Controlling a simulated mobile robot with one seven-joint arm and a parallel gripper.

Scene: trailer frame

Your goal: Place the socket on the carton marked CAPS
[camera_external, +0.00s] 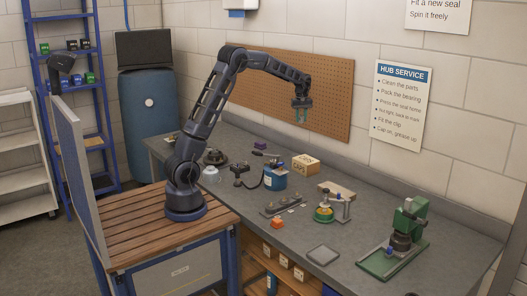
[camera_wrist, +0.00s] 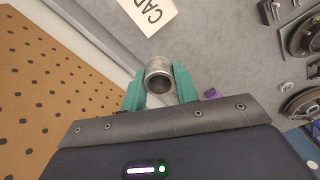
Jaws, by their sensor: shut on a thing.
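My gripper (camera_external: 301,114) is raised above the back of the bench, in front of the pegboard. Its green fingers, also in the wrist view (camera_wrist: 160,90), are shut on the socket (camera_wrist: 159,74), a short grey metal cylinder with an open end facing the camera. The socket is too small to make out in the external view. The tan carton marked CAPS (camera_external: 305,164) sits on the bench below my gripper and clear of it. In the wrist view its lettered top (camera_wrist: 150,14) shows beyond the socket, cut off by the frame edge.
A blue container (camera_external: 275,179) with a hose stands left of the carton. A green arbor press (camera_external: 404,230) stands far right. The pegboard (camera_external: 290,90) rises behind.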

